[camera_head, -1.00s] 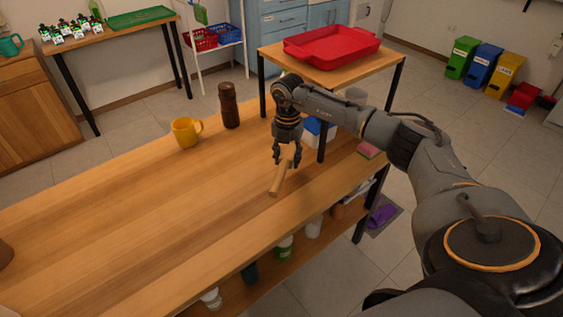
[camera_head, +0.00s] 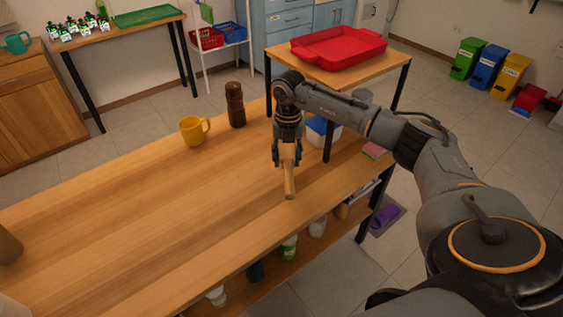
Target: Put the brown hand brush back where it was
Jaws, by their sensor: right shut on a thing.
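The brown hand brush (camera_head: 289,183) shows as a light wooden handle over the right part of the long wooden table (camera_head: 150,213). My right gripper (camera_head: 287,162) is shut on it, pointing down. The brush's near end points toward the camera; its upper part is hidden between the fingers. I cannot tell whether it touches the table top. My left gripper is not in view.
A yellow mug (camera_head: 193,131) and a dark brown bottle (camera_head: 236,105) stand left of the gripper.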

